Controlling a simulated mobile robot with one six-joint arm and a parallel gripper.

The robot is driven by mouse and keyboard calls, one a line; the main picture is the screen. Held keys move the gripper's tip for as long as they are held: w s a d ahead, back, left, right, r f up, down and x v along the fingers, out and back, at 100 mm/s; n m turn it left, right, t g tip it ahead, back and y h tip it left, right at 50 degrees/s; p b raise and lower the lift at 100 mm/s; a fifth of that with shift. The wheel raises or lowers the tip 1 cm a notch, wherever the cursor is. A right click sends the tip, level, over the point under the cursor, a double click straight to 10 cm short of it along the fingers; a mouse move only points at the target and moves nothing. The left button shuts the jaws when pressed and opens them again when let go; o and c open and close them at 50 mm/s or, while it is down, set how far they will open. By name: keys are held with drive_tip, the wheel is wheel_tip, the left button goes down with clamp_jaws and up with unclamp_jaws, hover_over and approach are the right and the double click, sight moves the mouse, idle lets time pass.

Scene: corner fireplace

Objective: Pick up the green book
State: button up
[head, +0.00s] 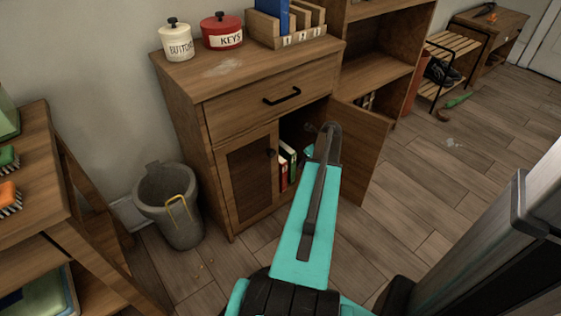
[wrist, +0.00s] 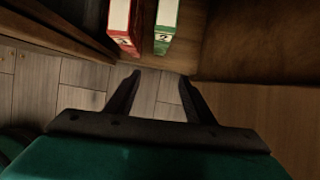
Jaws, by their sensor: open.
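The green book (wrist: 166,28) stands upright inside the cabinet, beside a red book (wrist: 121,28) on its left in the wrist view. Its spine carries a small white label with a numeral. In the head view the green book (head: 291,162) shows in the half-open cabinet, partly hidden, with the red book (head: 283,174) at its left. My gripper (wrist: 160,80) is open and empty, its two dark fingers apart over the plank floor in front of the books. In the head view my arm hides the fingertips.
The cabinet's right door (head: 362,150) stands open beside my arm; the left door (head: 248,180) is shut. A grey bin (head: 168,205) stands left of the cabinet. A red KEYS tin (head: 222,32) and a white tin (head: 175,42) sit on top. Floor at right is mostly clear.

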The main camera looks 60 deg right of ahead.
sight(289, 149)
drive_tip(key=shift+w, duration=0.15)
drive_tip(key=shift+w+d+b, duration=0.45)
drive_tip(key=shift+w, duration=1.2)
drive_tip(key=shift+w+d+b, duration=0.45)
drive_tip(key=shift+w+b, duration=0.05)
drive_tip(key=shift+w, duration=1.2)
drive_tip(key=shift+w+d+b, duration=0.45)
drive_tip(key=shift+w, duration=1.2)
drive_tip(key=shift+w, duration=0.1)
drive_tip(key=shift+w+d+f, duration=0.1)
drive_tip(key=shift+w+d, duration=0.1)
drive_tip(key=shift+w, duration=0.3)
drive_tip(key=shift+b+x, duration=1.3)
drive_tip(key=shift+x, duration=1.2)
drive_tip(key=shift+w, duration=0.1)
drive_tip(key=shift+c, duration=0.3)
clamp_jaws()
drive_tip(key=shift+r, duration=0.3)
